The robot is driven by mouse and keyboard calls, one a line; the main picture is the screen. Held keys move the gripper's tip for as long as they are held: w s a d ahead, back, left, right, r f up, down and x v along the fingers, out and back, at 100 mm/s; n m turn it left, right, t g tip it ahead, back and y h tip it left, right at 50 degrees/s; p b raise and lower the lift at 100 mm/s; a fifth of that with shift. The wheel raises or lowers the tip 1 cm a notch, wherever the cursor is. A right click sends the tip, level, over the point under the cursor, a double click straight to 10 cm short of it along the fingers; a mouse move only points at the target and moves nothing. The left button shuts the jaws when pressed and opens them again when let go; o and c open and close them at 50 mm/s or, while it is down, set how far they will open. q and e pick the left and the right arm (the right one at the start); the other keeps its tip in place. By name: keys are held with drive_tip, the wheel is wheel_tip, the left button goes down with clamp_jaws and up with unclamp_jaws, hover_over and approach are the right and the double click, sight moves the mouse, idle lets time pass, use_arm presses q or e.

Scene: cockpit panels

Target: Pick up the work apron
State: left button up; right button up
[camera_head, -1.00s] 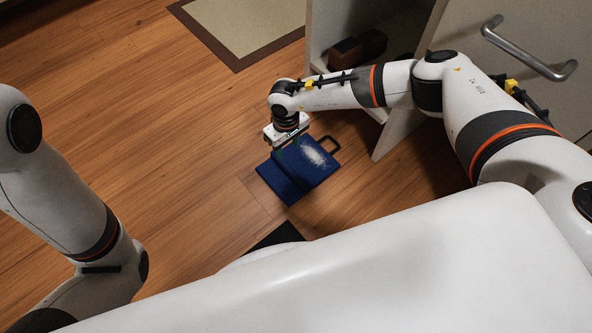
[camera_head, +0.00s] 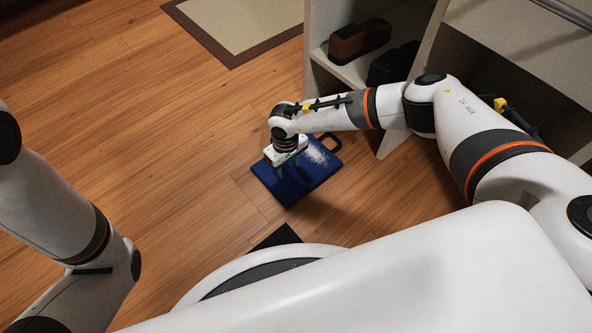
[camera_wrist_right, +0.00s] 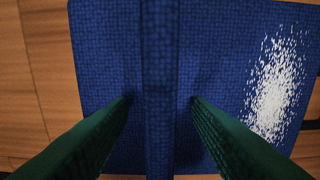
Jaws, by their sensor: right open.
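The work apron (camera_head: 288,190) is a blue folded cloth lying on the wooden floor, with a speckled white patch and a dark loop at its far right corner. My right gripper (camera_head: 287,168) is over the apron's upper left part in the head view and hides some of it. In the right wrist view the apron (camera_wrist_right: 100,50) fills most of the picture, with a raised blue strip running down its middle. The green fingers of my right gripper (camera_wrist_right: 160,99) are apart, one on each side of this strip, with nothing gripped. My left gripper is out of view.
An open shelf unit (camera_head: 395,140) stands right of the apron, with brown shoes (camera_head: 358,40) and a dark item (camera_head: 395,64) inside. A beige mat (camera_head: 255,25) lies at the back. A black patch (camera_head: 275,236) is near my base. Floor left of the apron is clear.

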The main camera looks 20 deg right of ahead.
drive_tip(key=shift+f, duration=0.3)
idle(0.5)
clamp_jaws()
